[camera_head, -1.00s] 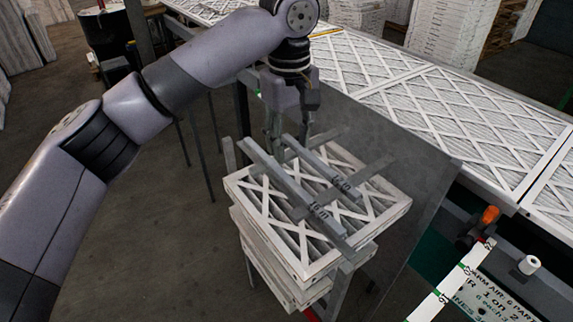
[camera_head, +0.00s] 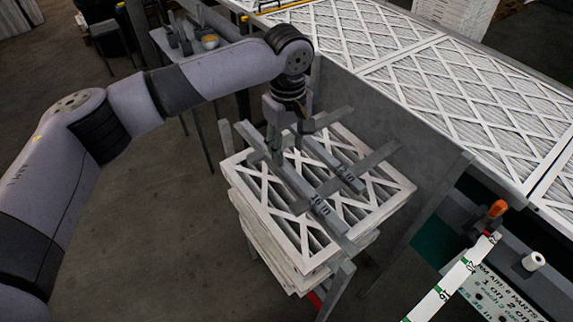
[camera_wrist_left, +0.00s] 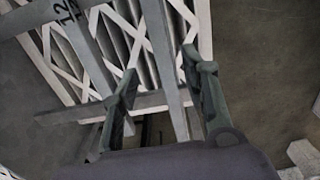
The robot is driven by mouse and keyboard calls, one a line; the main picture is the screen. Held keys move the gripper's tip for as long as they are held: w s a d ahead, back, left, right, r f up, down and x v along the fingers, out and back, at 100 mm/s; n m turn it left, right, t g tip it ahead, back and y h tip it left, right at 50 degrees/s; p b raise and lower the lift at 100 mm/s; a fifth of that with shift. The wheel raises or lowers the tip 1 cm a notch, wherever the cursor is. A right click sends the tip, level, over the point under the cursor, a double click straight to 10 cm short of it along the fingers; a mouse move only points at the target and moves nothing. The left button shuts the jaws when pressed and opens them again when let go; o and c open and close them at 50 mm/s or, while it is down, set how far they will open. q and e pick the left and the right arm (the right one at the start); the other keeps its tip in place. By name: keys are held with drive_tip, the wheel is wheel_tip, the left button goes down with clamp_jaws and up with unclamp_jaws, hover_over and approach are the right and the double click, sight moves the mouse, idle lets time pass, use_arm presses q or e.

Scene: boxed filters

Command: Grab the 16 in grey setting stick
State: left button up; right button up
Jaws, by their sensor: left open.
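The 16 in grey setting stick (camera_head: 322,208) lies lengthwise over a white-framed filter (camera_head: 300,250) on top of a stack. A shorter grey stick (camera_head: 343,172) lies beside it on the right. In the left wrist view, the shorter stick (camera_wrist_left: 85,45) carries a "12" marking. My left gripper (camera_head: 286,149) is open and points down at the far part of the 16 in stick. In the left wrist view, the fingers (camera_wrist_left: 160,88) stand apart on either side of this stick (camera_wrist_left: 160,50). I cannot tell whether they touch it. My right gripper is out of view.
Grey crossbars (camera_head: 378,160) run across the stack near the sticks. A grey metal panel (camera_head: 425,165) stands to the right. Behind it, a table bears large filters (camera_head: 470,105). A ruler strip (camera_head: 450,280) and an orange-handled tool (camera_head: 496,210) are at lower right. Open floor lies left.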

sight(286, 167)
use_arm(q)
drive_tip(key=shift+f, duration=0.2)
drive_tip(key=shift+s+f+p, duration=0.1)
drive_tip(key=shift+f+p, duration=0.15)
drive_tip(key=shift+p, duration=0.05)
wheel_tip(286, 167, down, 4)
drive_tip(key=shift+a+r+p, duration=0.15)
drive_tip(key=shift+r+p, duration=0.05)
drive_tip(key=shift+p, duration=0.65)
drive_tip(key=shift+f, duration=0.55)
drive_tip(key=c, duration=0.5)
clamp_jaws()
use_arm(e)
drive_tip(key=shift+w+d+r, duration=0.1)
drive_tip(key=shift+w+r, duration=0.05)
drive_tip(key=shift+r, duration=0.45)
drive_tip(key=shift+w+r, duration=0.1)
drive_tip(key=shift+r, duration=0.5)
